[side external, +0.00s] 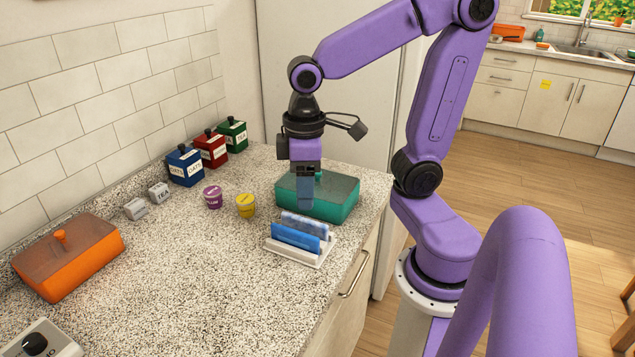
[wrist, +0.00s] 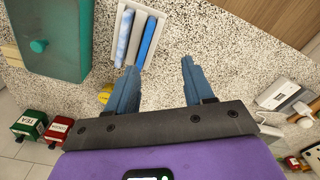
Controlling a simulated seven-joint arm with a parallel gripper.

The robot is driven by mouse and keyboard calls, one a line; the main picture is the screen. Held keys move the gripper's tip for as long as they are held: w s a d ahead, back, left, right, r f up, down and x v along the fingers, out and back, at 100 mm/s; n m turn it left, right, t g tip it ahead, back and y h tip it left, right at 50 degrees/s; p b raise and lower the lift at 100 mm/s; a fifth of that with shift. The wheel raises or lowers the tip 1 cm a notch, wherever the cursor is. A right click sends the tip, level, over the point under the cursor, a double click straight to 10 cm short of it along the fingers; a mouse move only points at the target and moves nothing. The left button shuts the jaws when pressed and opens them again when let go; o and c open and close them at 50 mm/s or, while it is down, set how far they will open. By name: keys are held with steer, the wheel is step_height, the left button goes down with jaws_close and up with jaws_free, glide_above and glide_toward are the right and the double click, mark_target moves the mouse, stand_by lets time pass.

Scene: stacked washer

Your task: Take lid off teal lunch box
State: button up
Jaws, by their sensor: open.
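The teal lunch box (side external: 335,208) stands on the speckled counter near its far right end. Its darker lid (side external: 343,187) is on top, with a small teal knob (side external: 319,175) partly behind my gripper. In the wrist view the box (wrist: 68,40) is at the upper left and its knob (wrist: 38,46) shows. My gripper (side external: 306,203) points down in front of the box in the side view. In the wrist view my gripper (wrist: 158,66) is open with nothing between its fingers, and the knob lies well left of them.
A white rack (side external: 298,250) holding blue upright pieces stands just in front of the box. Yellow (side external: 245,206) and purple (side external: 213,197) cups, several labelled canisters (side external: 185,167) and an orange lidded box (side external: 68,260) are to the left. The middle counter is clear.

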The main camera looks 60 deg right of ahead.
steer(key=w+d+r+m, duration=0.4)
steer(key=d+m, duration=0.3)
steer(key=d, duration=0.3)
steer(key=w+d+r+m, duration=0.4)
steer(key=d+m, duration=0.2)
steer(key=d, duration=0.4)
glide_above(318, 178)
steer(key=w+d, duration=0.1)
steer(key=w, duration=0.1)
steer(key=f, duration=1.2)
steer(key=shift+s+f, duration=0.15)
steer(key=shift+s, duration=0.1)
steer(key=shift+s+f, duration=0.25)
steer(key=shift+f, duration=1.1)
steer(key=shift+s+f, duration=0.2)
steer(key=shift+f, duration=1.1)
jaws_close()
